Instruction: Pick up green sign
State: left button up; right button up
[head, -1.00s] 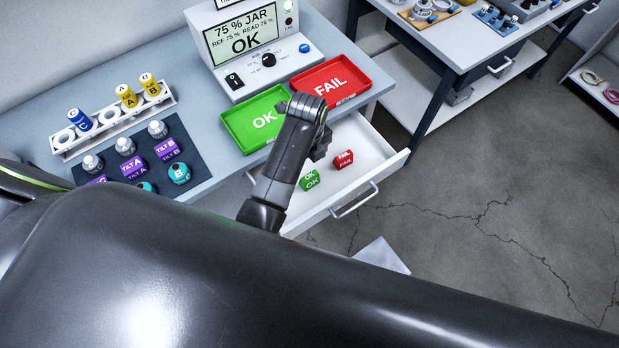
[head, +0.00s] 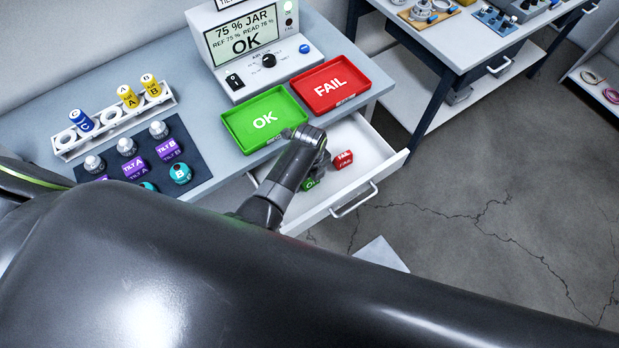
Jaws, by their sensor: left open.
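The green sign (head: 310,184), a small block marked OK, lies in the open white drawer and is now mostly hidden by my left gripper. My left gripper (head: 319,168) is over the drawer, right at the green sign; its fingers are largely hidden behind its own wrist. Its jaws are open, and I cannot tell whether they touch the sign. The red FAIL sign (head: 343,159) lies in the drawer just to the right of the gripper. My right gripper is not in view.
A green OK tray (head: 239,124) and a red FAIL tray (head: 357,75) sit on the table above the drawer. A tester (head: 224,92) with a screen stands behind them. A rack (head: 114,113) and a dark mat (head: 200,165) with jars and blocks are at left.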

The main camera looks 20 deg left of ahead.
pick_arm(q)
jog(key=shift+f, duration=0.2)
jog(key=c, duration=1.1)
jog(key=shift+o, duration=0.2)
jog(key=shift+r, duration=0.1)
